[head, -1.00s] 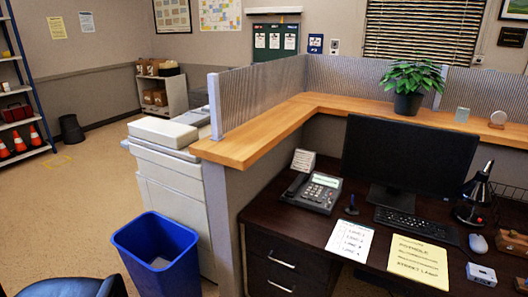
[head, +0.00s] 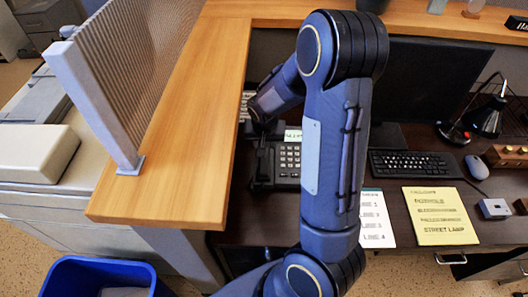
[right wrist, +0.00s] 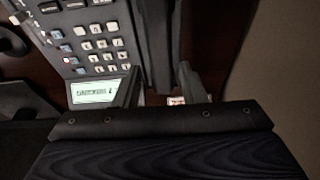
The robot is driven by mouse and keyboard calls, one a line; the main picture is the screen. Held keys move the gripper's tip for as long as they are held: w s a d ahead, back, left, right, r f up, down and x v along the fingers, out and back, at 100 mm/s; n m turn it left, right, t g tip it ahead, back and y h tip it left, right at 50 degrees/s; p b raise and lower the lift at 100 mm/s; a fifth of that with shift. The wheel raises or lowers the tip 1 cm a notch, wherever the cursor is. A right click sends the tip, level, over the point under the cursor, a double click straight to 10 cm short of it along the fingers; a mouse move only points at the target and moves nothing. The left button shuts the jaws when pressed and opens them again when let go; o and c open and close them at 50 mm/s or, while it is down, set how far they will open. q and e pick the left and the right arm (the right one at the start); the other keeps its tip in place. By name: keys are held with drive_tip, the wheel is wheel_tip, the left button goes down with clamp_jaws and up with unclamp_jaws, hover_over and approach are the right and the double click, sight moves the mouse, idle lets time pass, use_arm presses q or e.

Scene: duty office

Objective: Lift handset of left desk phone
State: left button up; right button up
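The desk phone (head: 287,158) is dark, with a small lit display and a keypad, on the desk below the wooden counter. My right arm covers part of it. Its dark handset (head: 262,160) lies along the phone's left side. My right gripper (head: 262,128) is over the handset's far end, pointing down. In the right wrist view the phone's keypad and display (right wrist: 94,92) show at the left. The handset (right wrist: 157,45) runs between the two fingers of my right gripper (right wrist: 162,88), which stand apart on either side of it. My left gripper is not in view.
The wooden counter (head: 180,110) rises left of the phone and along the back. Right of my arm are a monitor (head: 430,90), keyboard (head: 415,163), yellow sheet (head: 440,215), white list (head: 376,220) and mouse (head: 476,167). A blue bin (head: 70,278) stands at lower left.

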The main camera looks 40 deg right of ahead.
drive_tip(key=x, duration=0.4)
drive_tip(key=p+x, duration=0.1)
drive_tip(key=x, duration=0.3)
drive_tip(key=shift+w+d, duration=0.2)
drive_tip(key=shift+d, duration=0.05)
drive_tip(key=shift+f, duration=0.15)
drive_tip(key=shift+c, duration=0.3)
drive_tip(key=c, duration=0.7)
